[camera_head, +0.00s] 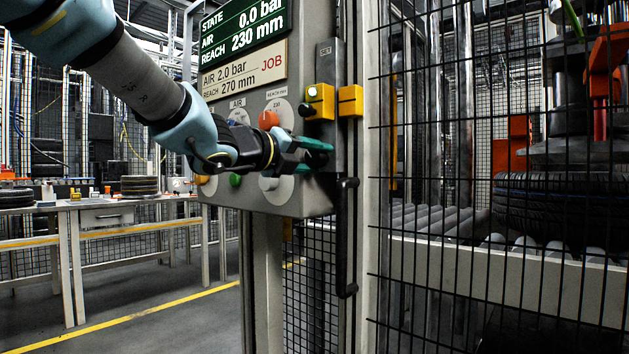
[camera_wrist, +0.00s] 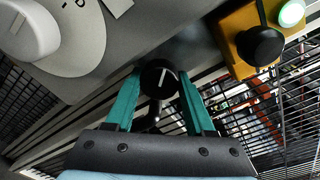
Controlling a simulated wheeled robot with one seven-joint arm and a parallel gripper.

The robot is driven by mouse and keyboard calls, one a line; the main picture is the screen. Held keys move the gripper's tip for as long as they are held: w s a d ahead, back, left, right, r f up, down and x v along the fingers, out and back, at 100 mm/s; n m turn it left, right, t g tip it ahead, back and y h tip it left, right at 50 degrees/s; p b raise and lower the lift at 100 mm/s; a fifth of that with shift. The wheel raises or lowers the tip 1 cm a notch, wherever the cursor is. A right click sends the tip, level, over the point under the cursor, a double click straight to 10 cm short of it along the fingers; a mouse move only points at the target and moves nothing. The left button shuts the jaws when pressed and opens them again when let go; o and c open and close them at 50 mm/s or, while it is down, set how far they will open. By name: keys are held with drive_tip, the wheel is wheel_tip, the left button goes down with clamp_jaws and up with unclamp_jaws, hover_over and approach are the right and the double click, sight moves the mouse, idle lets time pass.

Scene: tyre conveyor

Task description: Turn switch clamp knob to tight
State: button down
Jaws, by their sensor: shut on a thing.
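My gripper (camera_head: 318,152) is at the right edge of the grey control panel (camera_head: 300,197), below a yellow switch (camera_head: 321,101). In the wrist view its two teal fingers (camera_wrist: 160,92) are on either side of a round black knob (camera_wrist: 158,78) with a short white mark, and are shut on it. The mark stands nearly upright in that view, tilted slightly. The knob's far side and any tight or loose marking are hidden. In the head view the gripper covers the knob. The yellow switch body (camera_wrist: 243,28) also shows in the wrist view, with a black knob and a lit green lamp.
A display (camera_head: 243,27) reads air 0.0 bar, reach 230 mm; a job plate (camera_head: 243,70) reads 2.0 bar, 270 mm. A black door handle (camera_head: 346,238) and mesh fence (camera_head: 450,300) stand right. A workbench (camera_head: 100,205) is left.

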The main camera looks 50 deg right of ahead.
drive_tip(key=shift+f+m+b, duration=0.3)
drive_tip(key=shift+m+b, duration=0.5)
drive_tip(key=shift+b, duration=0.25)
drive_tip(key=shift+r, duration=0.1)
drive_tip(key=c, duration=0.6)
unclamp_jaws()
drive_tip(key=o, duration=0.3)
drive_tip(key=shift+r, duration=0.1)
drive_tip(key=shift+w, duration=0.1)
drive_tip(key=shift+r, duration=0.1)
